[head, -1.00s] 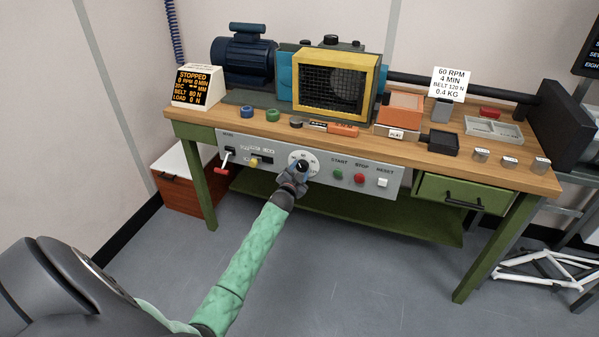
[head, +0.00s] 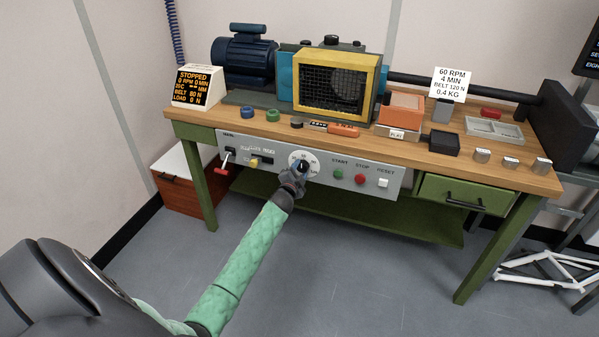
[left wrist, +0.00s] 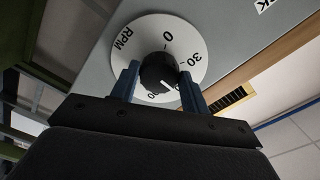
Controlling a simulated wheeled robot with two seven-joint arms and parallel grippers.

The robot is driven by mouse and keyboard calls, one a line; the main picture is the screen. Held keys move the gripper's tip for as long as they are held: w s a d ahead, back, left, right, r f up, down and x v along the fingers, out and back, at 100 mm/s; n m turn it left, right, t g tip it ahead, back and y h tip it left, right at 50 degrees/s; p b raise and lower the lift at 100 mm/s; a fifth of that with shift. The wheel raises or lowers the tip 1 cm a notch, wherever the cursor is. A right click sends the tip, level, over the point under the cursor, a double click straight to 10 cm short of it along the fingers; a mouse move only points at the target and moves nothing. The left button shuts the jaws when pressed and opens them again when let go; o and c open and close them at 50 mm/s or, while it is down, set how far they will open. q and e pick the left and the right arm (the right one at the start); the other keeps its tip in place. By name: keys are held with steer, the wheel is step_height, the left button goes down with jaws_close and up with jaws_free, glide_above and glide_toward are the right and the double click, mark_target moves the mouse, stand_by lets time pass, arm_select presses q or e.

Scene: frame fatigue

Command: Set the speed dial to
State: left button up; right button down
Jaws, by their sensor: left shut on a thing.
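The speed dial is a black knob on a white disc (head: 314,157) on the grey front panel. In the left wrist view the black knob (left wrist: 158,72) sits on its disc (left wrist: 187,38) marked RPM, 0 and 30, with other numbers partly hidden. A white pointer line on the knob points past the 30, toward the lower right. My left gripper (head: 301,168) is at the dial; in the left wrist view its two blue fingers (left wrist: 158,88) are shut on the knob, one on each side. My right gripper is not in view.
Beside the dial are a green start button (head: 338,173), a red stop button (head: 360,179) and a white reset button (head: 383,183). A red-handled lever (head: 222,170) is at the left. A card (head: 450,84) reads 60 RPM, 4 MIN. The display (head: 196,86) reads STOPPED.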

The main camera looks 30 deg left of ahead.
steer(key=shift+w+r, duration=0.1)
arm_select(q)
steer(key=o, duration=1)
steer(key=shift+s, duration=0.2)
steer(key=shift+b+v, duration=0.6)
steer(key=shift+v, duration=3.05)
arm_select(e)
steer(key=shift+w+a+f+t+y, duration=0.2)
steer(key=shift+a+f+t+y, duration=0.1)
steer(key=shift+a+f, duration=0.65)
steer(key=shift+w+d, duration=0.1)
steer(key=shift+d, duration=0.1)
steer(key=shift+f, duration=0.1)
